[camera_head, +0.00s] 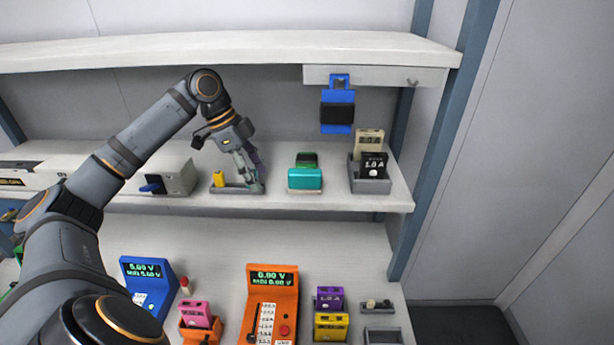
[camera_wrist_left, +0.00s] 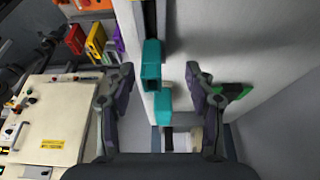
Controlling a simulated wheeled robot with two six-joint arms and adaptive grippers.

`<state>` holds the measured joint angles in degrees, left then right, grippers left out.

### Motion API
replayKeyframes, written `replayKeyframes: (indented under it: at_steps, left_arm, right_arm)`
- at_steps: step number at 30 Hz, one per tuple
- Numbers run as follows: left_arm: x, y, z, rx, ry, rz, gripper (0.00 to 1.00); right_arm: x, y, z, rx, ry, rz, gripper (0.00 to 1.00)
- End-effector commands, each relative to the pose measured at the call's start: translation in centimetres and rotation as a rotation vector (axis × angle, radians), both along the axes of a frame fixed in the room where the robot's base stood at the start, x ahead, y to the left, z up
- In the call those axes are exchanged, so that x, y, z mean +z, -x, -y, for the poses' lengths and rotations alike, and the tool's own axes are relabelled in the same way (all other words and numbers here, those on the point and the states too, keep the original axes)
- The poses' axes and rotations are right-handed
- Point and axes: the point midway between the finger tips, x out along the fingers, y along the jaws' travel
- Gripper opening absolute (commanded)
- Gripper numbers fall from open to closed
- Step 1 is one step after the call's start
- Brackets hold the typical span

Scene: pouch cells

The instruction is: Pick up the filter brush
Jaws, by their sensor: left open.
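My left gripper (camera_head: 256,180) reaches down to the middle shelf, its fingers over the right part of a shallow grey tray (camera_head: 230,189). A small yellow piece (camera_head: 219,179) stands at the tray's left end. I cannot tell for certain which thing is the filter brush; the fingers hide part of the tray. In the left wrist view the gripper (camera_wrist_left: 160,70) is open, its two fingers wide apart. Teal pieces (camera_wrist_left: 151,68) show between them, with no contact that I can make out. My right gripper is in neither view.
A teal block with a green and dark top (camera_head: 305,179) stands right of the tray. Further right are a grey holder (camera_head: 371,184) and a hanging blue clip (camera_head: 338,128). An upper shelf (camera_head: 240,43) overhangs. An orange meter (camera_head: 271,300) and colored cells stand below.

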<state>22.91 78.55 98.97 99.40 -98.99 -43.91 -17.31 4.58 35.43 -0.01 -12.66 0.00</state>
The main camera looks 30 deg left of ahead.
Motion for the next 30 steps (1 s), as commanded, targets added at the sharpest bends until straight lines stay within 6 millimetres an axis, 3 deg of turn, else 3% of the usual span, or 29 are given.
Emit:
replayKeyframes:
  at_steps: [1,7,12,20,30]
  left_arm:
    - [1.1,-0.5,0.9,-0.006,0.009,0.003,0.55]
    - [1.0,-2.2,3.7,-0.004,0.009,0.006,0.55]
    - [0.5,-3.1,5.1,-0.001,0.004,0.005,0.55]
    - [0.4,-3.5,5.6,0.000,0.003,0.005,0.55]
    - [0.5,-5.9,9.7,-0.001,0.005,0.003,0.55]
  right_arm:
    - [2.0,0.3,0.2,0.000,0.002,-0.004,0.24]
    - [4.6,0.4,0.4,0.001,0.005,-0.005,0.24]
    - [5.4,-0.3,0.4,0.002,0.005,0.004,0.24]
    - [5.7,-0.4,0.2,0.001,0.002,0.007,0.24]
    - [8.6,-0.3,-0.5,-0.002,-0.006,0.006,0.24]
